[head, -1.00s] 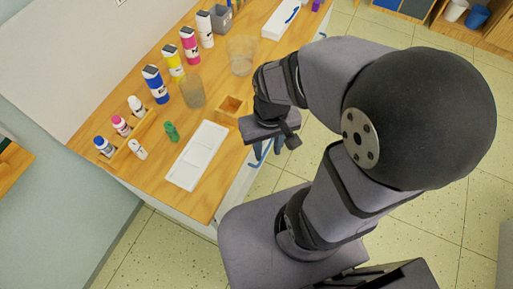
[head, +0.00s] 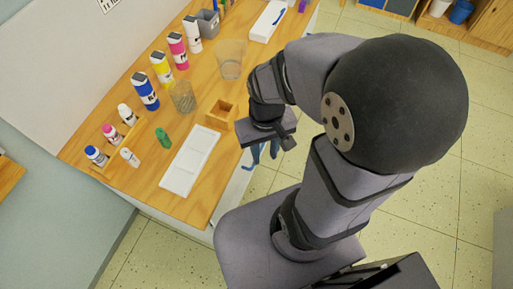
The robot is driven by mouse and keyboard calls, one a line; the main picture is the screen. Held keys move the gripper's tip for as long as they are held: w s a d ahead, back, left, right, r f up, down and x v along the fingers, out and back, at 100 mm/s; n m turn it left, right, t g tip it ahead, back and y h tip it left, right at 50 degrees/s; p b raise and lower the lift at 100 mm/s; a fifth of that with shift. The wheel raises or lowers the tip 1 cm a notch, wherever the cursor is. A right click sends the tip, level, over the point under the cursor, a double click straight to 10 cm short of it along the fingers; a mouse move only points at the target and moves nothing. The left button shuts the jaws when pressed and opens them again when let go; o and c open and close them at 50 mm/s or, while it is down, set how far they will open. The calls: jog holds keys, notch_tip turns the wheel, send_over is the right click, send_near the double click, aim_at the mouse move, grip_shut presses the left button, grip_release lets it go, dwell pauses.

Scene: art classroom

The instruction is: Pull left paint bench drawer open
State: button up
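The paint bench (head: 222,183) has a wooden top and a white front that shows only as a narrow, steeply angled strip (head: 236,192) below the top's edge. My gripper (head: 262,157) points down just outside the bench's front edge, beside the small wooden box.
Tiled floor (head: 440,190) lies open to the right.

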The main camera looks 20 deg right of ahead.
jog(key=s+d+f+m+g+y, duration=0.1)
jog(key=s+d+f+m+g, duration=0.15)
jog(key=s+f, duration=0.3)
jog(key=m+t, duration=0.5)
jog(key=m, duration=0.1)
send_near(261, 149)
jog(key=shift+g+y, duration=0.25)
jog(key=shift+y, duration=0.05)
jog(key=shift+w+a+f+b, duration=0.1)
jog(key=shift+w+f+b, duration=0.15)
jog(key=shift+f+b, duration=0.65)
jog(key=shift+w+a+f+b, duration=0.1)
jog(key=shift+w+f+b, duration=0.1)
jog(key=shift+f, duration=1.3)
jog(key=shift+w+a+f+b, duration=0.2)
jog(key=shift+f+b, duration=0.3)
jog(key=shift+f, duration=0.7)
grip_shut()
